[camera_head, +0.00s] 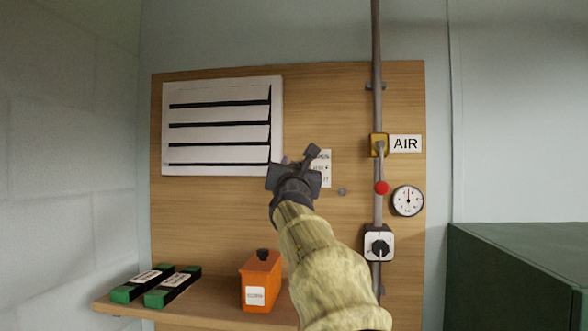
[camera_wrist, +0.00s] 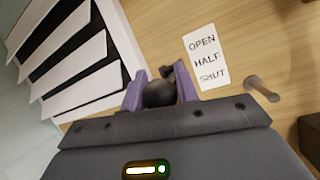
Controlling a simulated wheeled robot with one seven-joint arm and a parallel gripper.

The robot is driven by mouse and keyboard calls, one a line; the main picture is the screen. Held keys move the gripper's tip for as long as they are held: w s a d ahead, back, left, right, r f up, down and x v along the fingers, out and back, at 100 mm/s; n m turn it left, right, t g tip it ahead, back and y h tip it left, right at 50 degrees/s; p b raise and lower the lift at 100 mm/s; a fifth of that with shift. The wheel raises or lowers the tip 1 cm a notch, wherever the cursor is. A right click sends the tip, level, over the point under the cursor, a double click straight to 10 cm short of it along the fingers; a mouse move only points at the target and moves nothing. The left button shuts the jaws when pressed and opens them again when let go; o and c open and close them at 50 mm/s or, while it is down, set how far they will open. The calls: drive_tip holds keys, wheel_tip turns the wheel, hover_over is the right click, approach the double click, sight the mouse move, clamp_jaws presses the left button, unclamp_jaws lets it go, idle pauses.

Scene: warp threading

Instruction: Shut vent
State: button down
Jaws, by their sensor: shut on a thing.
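The vent (camera_head: 222,91) is a white louvred panel at the upper left of the wooden board. Dark gaps show between its slats, so they stand open; the slats also show at the left of the wrist view (camera_wrist: 72,72). My gripper (camera_head: 292,167) is at the vent's lower right corner. In the wrist view my gripper (camera_wrist: 160,88) has its purple fingers closed on a dark round knob (camera_wrist: 160,94). How the knob joins the vent is hidden. A white label (camera_wrist: 205,55) right of the fingers reads OPEN, HALF, SHUT from top to bottom.
A grey peg (camera_wrist: 262,88) sticks out right of the label. The AIR pipe (camera_head: 376,50) with red knob (camera_head: 382,188), gauge (camera_head: 408,201) and dial switch (camera_head: 379,244) runs down the right. A shelf below holds an orange box (camera_head: 260,278) and green-ended blocks (camera_head: 172,288).

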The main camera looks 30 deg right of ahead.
drive_tip(key=shift+w+f, duration=0.15)
drive_tip(key=shift+f, duration=0.25)
wheel_tip(320, 180, down, 3)
drive_tip(key=b, duration=0.5)
drive_tip(key=shift+w+b, duration=0.15)
drive_tip(key=shift+b, duration=0.15)
drive_tip(key=shift+d+r, duration=0.1)
drive_tip(key=shift+r, duration=0.05)
idle(0.7)
drive_tip(key=c, duration=1.1)
unclamp_jaws()
drive_tip(key=shift+o, duration=0.2)
drive_tip(key=b+v, duration=0.8)
drive_tip(key=v, duration=0.9)
drive_tip(key=shift+s, duration=0.25)
